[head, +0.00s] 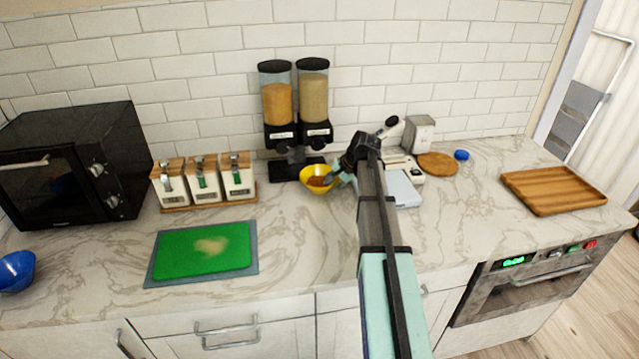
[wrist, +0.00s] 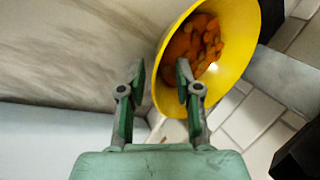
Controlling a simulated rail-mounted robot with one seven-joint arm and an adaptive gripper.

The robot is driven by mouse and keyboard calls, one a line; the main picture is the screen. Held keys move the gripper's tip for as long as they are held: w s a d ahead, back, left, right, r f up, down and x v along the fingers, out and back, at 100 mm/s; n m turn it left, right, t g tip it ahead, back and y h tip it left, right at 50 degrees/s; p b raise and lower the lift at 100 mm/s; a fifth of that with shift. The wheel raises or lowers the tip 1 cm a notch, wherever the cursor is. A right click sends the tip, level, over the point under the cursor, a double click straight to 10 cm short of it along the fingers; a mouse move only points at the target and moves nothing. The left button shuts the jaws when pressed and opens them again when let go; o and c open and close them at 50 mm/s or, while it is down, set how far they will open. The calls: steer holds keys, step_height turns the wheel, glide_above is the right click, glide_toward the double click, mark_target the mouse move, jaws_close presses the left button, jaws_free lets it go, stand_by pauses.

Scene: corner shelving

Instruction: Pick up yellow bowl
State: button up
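The yellow bowl (head: 318,189) stands on the marble counter in front of the black dispenser and holds orange pieces. In the wrist view the bowl (wrist: 243,40) fills the upper right. My gripper (head: 341,174) is at the bowl's right side in the head view. In the wrist view my gripper (wrist: 160,76) has its two fingers apart, with the bowl's rim between them. The right finger reaches over the inside of the bowl. The left finger is outside it, with a gap to the wall. Whether the right finger touches the wall cannot be told.
A double dispenser (head: 296,125) stands right behind the bowl. A white scale-like device (head: 402,188) is close to the right of my gripper. Jars (head: 203,182) stand to the left, with a green cutting board (head: 203,250) nearer. The counter in front of the bowl is clear.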

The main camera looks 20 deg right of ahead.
jaws_close()
steer(key=shift+r, duration=0.1)
